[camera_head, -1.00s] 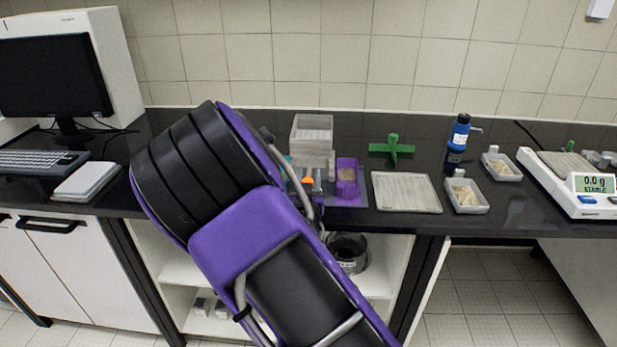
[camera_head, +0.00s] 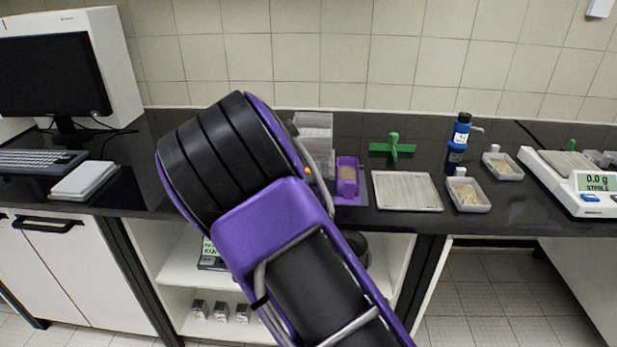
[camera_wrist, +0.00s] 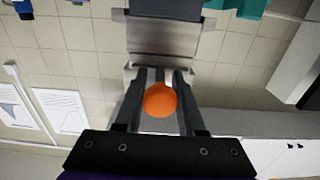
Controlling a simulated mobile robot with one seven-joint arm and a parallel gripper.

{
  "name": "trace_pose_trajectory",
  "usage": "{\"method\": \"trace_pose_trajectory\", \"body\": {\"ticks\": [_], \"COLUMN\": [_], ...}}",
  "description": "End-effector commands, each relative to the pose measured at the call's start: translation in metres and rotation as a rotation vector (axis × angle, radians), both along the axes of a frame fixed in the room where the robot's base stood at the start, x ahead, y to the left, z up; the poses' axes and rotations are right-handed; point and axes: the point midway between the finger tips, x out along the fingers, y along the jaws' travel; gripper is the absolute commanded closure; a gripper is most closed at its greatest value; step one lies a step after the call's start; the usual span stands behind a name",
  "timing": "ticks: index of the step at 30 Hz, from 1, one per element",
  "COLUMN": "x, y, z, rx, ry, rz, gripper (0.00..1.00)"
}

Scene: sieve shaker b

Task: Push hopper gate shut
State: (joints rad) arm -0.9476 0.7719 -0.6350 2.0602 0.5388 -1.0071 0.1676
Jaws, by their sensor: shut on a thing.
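The hopper shows in the head view as a clear box (camera_head: 313,124) at the back of the counter, its lower part largely hidden by my arm. In the wrist view, a round orange knob (camera_wrist: 160,100) sits in front of grey metal plates (camera_wrist: 163,40), which seem to belong to the gate. My gripper (camera_wrist: 159,80) is shut on the orange knob, with one dark finger on each side of it. In the head view, my gripper is hidden behind my arm. How far the gate is open cannot be told.
A purple holder (camera_head: 347,180) stands just right of the hopper. Farther right are a ribbed pale tray (camera_head: 407,191), a green cross-shaped piece (camera_head: 393,150), a blue bottle (camera_head: 459,140), sample trays (camera_head: 468,196) and a balance (camera_head: 590,195). A monitor (camera_head: 50,75) stands left.

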Motion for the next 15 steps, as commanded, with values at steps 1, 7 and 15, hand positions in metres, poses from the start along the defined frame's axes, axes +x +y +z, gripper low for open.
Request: {"method": "trace_pose_trajectory", "body": {"ticks": [1,7,15], "x": [-0.0005,-0.0007,-0.0008], "y": [0.0001,0.0001,0.0000], "z": [0.0004,0.0002,0.0001], "rx": [-0.001,-0.001,-0.001], "ry": [0.001,0.002,0.002], "rz": [0.000,0.000,0.000], "gripper": [1.00,0.51,0.33]}}
